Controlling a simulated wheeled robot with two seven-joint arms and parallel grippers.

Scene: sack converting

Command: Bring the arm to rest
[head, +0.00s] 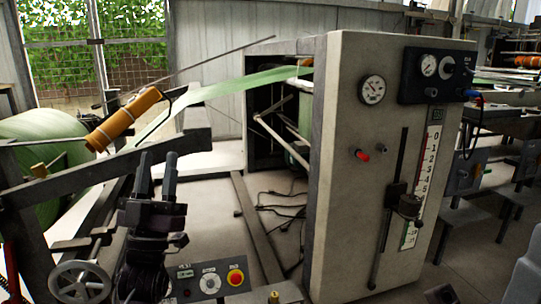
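My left gripper (157,165) is in the lower left of the head view, with its two dark fingers pointing up and apart. I see nothing held between them. It appears in front of the dark frame of the unwind stand, and I cannot tell how far from the frame it is.
A grey machine cabinet (350,160) with gauges and a slider stands at centre right. An orange roller (127,118) and a green web (245,83) are behind the gripper. A handwheel (80,283) and a control box (210,281) with a red button are close below.

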